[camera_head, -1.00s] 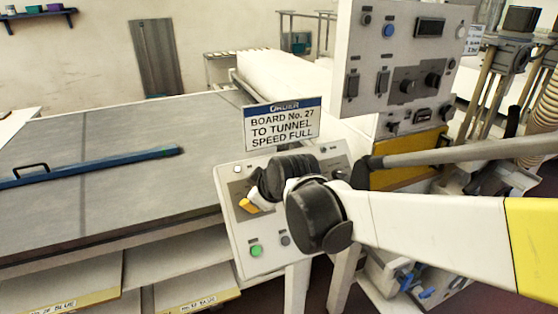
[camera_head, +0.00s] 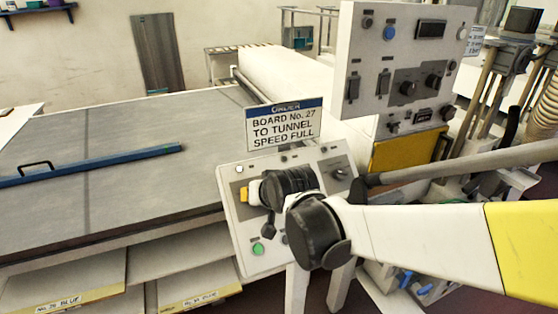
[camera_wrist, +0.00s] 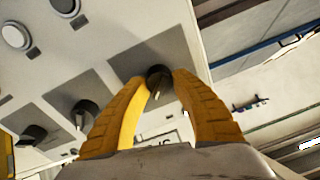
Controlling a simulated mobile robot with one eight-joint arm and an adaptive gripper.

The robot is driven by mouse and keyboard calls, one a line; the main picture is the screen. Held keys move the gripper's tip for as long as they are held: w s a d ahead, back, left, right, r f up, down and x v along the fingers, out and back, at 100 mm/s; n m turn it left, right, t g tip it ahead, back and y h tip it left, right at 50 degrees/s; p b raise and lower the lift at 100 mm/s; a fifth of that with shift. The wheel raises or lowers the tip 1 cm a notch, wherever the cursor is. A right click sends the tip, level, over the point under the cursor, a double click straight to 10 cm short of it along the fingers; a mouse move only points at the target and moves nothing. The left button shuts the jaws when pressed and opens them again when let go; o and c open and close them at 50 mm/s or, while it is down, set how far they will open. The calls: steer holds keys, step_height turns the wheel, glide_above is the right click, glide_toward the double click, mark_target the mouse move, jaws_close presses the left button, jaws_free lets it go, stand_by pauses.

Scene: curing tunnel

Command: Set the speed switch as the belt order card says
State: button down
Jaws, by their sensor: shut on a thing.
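The order card (camera_head: 283,128) stands above the sloped control panel (camera_head: 262,232) and reads "BOARD No. 27 TO TUNNEL SPEED FULL". My gripper (camera_head: 245,194) is over the panel's upper left part in the head view. In the wrist view, the yellow fingers of my gripper (camera_wrist: 160,82) are shut on a dark rotary knob (camera_wrist: 159,74) with a pale pointer mark. The knob's label and position markings are not legible. In the head view my wrist and gripper hide the knob.
Other dark knobs (camera_wrist: 85,112) and round pale buttons (camera_wrist: 16,36) are near my fingers. A green button (camera_head: 258,248) is low on the panel. An upright control box (camera_head: 400,60) stands behind right. A grey board table (camera_head: 130,180) with a blue bar lies left.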

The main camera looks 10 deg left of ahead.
steer(key=shift+m, duration=1.2)
steer(key=c, duration=1)
jaws_free()
steer(key=shift+d, duration=0.1)
steer(key=v, duration=1.2)
steer(key=shift+s+f, duration=0.1)
